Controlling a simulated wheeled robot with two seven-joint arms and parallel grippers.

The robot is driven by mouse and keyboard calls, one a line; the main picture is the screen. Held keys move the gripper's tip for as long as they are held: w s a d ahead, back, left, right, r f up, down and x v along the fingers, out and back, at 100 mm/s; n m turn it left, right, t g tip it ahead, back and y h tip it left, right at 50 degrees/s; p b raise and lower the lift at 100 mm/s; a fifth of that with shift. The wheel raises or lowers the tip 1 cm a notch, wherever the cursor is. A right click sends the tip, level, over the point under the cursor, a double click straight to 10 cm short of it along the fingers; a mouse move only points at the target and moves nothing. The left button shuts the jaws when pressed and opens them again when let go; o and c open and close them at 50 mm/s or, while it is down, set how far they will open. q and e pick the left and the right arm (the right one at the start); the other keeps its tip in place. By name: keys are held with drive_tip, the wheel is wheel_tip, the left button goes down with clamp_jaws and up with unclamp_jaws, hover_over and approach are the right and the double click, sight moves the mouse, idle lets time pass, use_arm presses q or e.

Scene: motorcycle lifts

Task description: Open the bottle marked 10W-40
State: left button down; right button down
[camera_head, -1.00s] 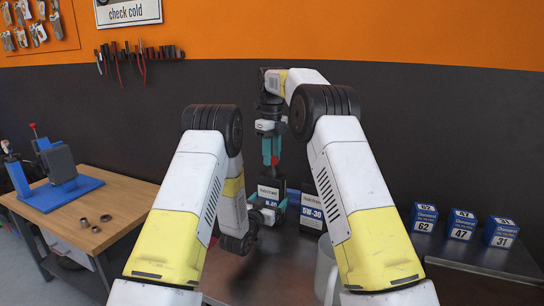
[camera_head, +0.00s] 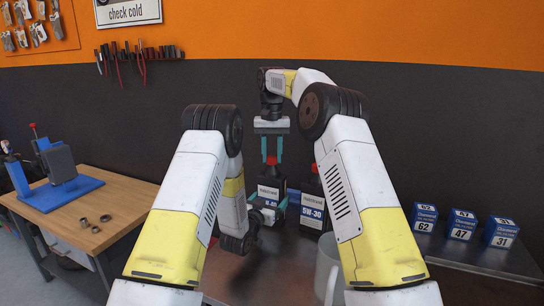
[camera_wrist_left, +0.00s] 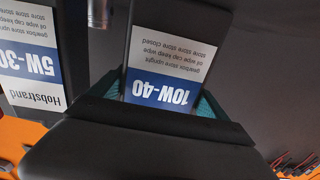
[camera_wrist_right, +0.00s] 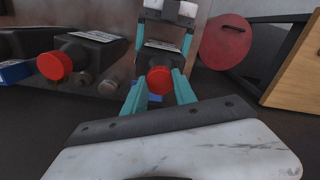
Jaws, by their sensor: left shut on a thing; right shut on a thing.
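The dark bottle marked 10W-40 (camera_head: 268,184) stands upright on the bench; its label (camera_wrist_left: 160,88) shows upside down in the left wrist view. My left gripper (camera_head: 267,207) is shut around the bottle's body, a teal finger on each side. My right gripper (camera_head: 272,151) points straight down above it and is shut on the red cap (camera_wrist_right: 159,80), with its fingers on either side. The cap is on the bottle's top; whether it has loosened I cannot tell.
A similar bottle marked 5W-30 (camera_head: 312,212), with its own red cap (camera_wrist_right: 54,66), stands close to the right. A pale mug (camera_head: 326,262) is nearer, partly behind my right arm. Blue numbered boxes (camera_head: 461,225) stand farther right. A wooden workbench (camera_head: 75,212) is at left.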

drive_tip(key=n, duration=1.3)
drive_tip(key=shift+n, duration=0.4)
drive_tip(key=n, duration=0.6)
drive_tip(key=shift+n, duration=0.4)
drive_tip(key=n, duration=0.6)
drive_tip(key=shift+r, duration=0.3)
drive_tip(key=shift+r, duration=0.85)
drive_tip(key=shift+r, duration=0.1)
